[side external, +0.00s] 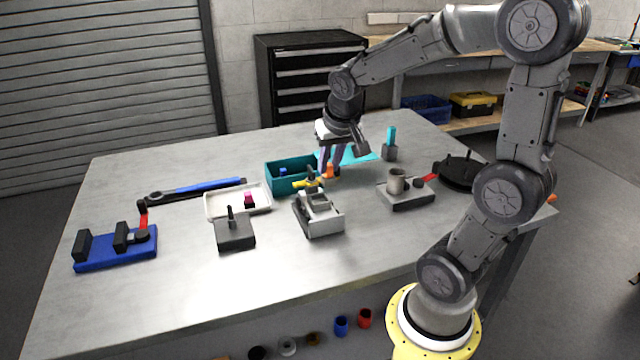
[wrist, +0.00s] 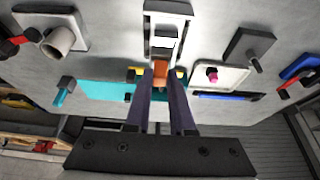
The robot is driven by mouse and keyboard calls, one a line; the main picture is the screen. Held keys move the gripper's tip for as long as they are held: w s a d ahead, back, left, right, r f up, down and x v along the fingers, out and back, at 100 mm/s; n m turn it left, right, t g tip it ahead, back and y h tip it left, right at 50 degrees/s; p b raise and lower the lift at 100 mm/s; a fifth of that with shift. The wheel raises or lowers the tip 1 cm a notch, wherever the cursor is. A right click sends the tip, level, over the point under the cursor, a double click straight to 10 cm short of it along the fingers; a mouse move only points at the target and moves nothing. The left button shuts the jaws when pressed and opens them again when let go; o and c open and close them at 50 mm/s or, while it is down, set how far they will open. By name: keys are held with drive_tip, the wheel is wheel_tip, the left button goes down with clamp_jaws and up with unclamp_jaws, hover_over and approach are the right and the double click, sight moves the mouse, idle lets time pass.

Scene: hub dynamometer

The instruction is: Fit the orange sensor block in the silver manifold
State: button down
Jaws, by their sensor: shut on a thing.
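The orange sensor block (side external: 329,171) is between my gripper's fingertips (side external: 328,165), just behind the silver manifold (side external: 322,222). In the wrist view the orange block (wrist: 161,70) sits between the two dark fingers of my gripper (wrist: 161,82), which is shut on it. The manifold (wrist: 152,20) runs away from the block there, with a slot along its middle and a white piece in it. Yellow parts (wrist: 136,73) show at either side of the block. I cannot tell whether block and manifold touch.
A teal bin (side external: 284,187) stands left of the gripper. A white tray (side external: 222,206) holds a magenta block (side external: 249,199). A black block with a post (side external: 235,235) is left of the manifold, a grey plate with a cup (side external: 405,198) right. The table's front is clear.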

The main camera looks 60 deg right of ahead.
drive_tip(key=shift+w+a+x, duration=0.1)
drive_tip(key=shift+w+x, duration=0.1)
drive_tip(key=shift+x, duration=1.8)
drive_tip(key=shift+w+a+x, duration=0.15)
drive_tip(key=shift+x, duration=1.8)
drive_tip(key=shift+f, duration=0.1)
drive_tip(key=c, duration=0.8)
unclamp_jaws()
drive_tip(key=shift+o, duration=0.2)
